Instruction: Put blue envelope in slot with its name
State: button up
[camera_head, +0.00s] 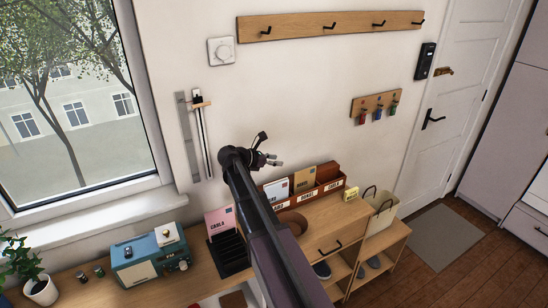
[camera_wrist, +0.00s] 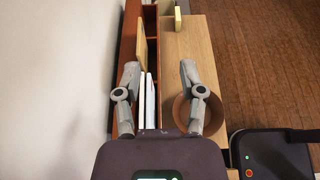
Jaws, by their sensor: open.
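A wooden sorter (camera_head: 330,172) with several name-labelled slots stands on the cabinet; I cannot read the names surely. A pale blue-white envelope (camera_head: 277,190) stands upright in its left slot, and a tan envelope (camera_head: 304,180) stands in the slot to its right. My gripper (camera_head: 273,158) is above the sorter's left end, open and empty. In the wrist view, thin white edges (camera_wrist: 149,100), likely of the pale envelope, show below and between the open fingers (camera_wrist: 159,70). A pink envelope (camera_head: 219,219) stands in a black rack (camera_head: 230,252). My arm hides part of the cabinet front.
A brown bowl (camera_wrist: 195,108) sits close beside the sorter. A small yellow block (camera_head: 350,193) is at the cabinet's right. A blue radio (camera_head: 145,262) stands left of the rack. The wall lies close behind the sorter.

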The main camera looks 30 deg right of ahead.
jog(key=s+a+r+p, duration=0.3)
jog(key=s+r+p, duration=0.3)
jog(key=s, duration=0.5)
jog(key=shift+s+r, duration=0.15)
jog(key=shift+r, duration=0.1)
dwell(0.9)
jog(key=s+a+f+m+y+b, duration=0.4)
jog(key=s+a+f+m+y, duration=0.1)
jog(key=a+f+m, duration=0.4)
jog(key=s+a+f+m+y+b, duration=0.4)
jog(key=a+f+m+y, duration=0.4)
jog(key=a+f, duration=0.3)
jog(key=shift+s+m+y, duration=0.3)
jog(key=shift+s+m, duration=0.35)
jog(key=shift+m, duration=0.05)
